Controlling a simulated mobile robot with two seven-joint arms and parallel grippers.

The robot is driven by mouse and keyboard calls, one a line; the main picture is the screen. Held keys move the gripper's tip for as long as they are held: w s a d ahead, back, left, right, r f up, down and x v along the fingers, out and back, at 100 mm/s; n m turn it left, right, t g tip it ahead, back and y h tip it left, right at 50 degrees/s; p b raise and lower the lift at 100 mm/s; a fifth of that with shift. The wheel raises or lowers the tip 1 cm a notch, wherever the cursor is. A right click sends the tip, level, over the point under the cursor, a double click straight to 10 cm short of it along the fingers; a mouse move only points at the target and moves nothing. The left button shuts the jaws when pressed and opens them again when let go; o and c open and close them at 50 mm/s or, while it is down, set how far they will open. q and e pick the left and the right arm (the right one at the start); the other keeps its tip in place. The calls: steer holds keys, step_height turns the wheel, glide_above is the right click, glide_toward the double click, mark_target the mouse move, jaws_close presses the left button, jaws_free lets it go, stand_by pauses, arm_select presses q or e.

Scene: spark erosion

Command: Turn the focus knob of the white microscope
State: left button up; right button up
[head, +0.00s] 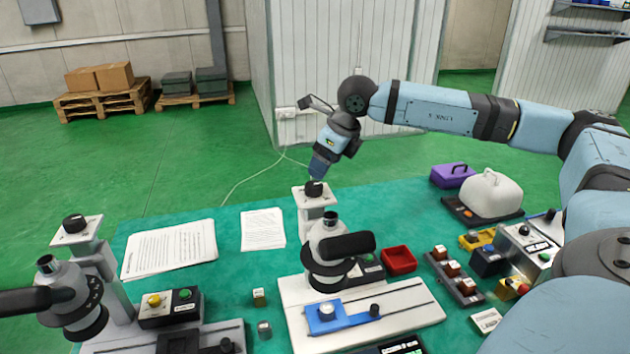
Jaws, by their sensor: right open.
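The white microscope (318,232) stands upright on a pale base plate in the middle of the table. Its black focus knob (314,187) sits on top of the white column. My right gripper (317,174) points down just above this knob. It is open, with its tips close to the knob. I cannot tell whether they touch it or are around it. A blue block with a round dial (326,313) sits on the base plate below the microscope head. My left gripper is not in view.
A grey microscope (66,285) with its own top knob (74,223) stands at the left. Paper sheets (170,248) lie behind. A red tray (398,260) is right of the white microscope. Small boxes, a white case (489,195) and a purple case (452,175) fill the right side.

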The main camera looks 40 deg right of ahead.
mark_target(314, 185)
steer(key=x, duration=0.6)
steer(key=shift+w+f+p, duration=0.25)
steer(key=shift+f+p, duration=0.05)
steer(key=shift+f, duration=0.05)
steer(key=c, duration=0.9)
